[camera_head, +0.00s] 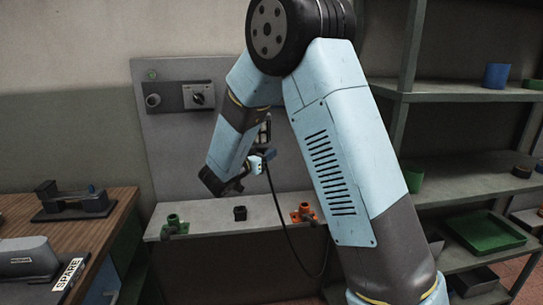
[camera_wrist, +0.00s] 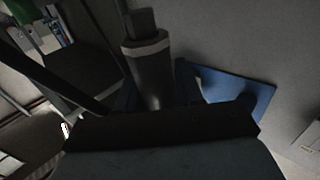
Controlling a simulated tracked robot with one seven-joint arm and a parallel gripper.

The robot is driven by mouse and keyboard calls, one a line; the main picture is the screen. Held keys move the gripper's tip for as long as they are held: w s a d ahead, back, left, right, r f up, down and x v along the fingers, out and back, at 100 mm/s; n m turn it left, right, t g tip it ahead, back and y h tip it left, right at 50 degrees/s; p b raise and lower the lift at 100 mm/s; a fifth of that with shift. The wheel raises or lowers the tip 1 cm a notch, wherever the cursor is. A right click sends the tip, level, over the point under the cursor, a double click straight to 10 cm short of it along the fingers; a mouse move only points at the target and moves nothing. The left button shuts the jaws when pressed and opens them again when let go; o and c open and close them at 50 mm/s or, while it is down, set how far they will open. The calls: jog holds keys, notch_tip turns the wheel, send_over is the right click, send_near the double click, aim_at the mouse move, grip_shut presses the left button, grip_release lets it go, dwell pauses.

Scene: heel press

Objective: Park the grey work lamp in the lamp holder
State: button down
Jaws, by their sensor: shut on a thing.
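My gripper (camera_head: 262,160) is above the grey ledge in the head view, in front of the upright back panel. In the wrist view my gripper (camera_wrist: 157,98) is shut on a dark grey cylinder with a paler ring, which looks like the work lamp (camera_wrist: 148,68). In the head view the lamp is mostly hidden by my arm, and a black cable hangs from the gripper. A small black socket (camera_head: 240,213) on the ledge is below and left of the gripper, apart from it; I cannot tell if it is the lamp holder.
The ledge (camera_head: 206,216) also bears a green fitting (camera_head: 173,222) at left and an orange one (camera_head: 303,212) at right. A switch box (camera_head: 183,97) is on the panel. A wooden bench (camera_head: 110,220) stands left; shelving (camera_head: 465,175) with a green tray (camera_head: 484,232) stands right.

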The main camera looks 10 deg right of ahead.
jog(key=w+a, duration=0.6)
jog(key=a, duration=0.1)
jog(key=shift+a, duration=0.4)
dwell(0.6)
notch_tip(320, 180, down, 16)
jog(key=shift+r, duration=0.15)
dwell(4.4)
dwell(1.1)
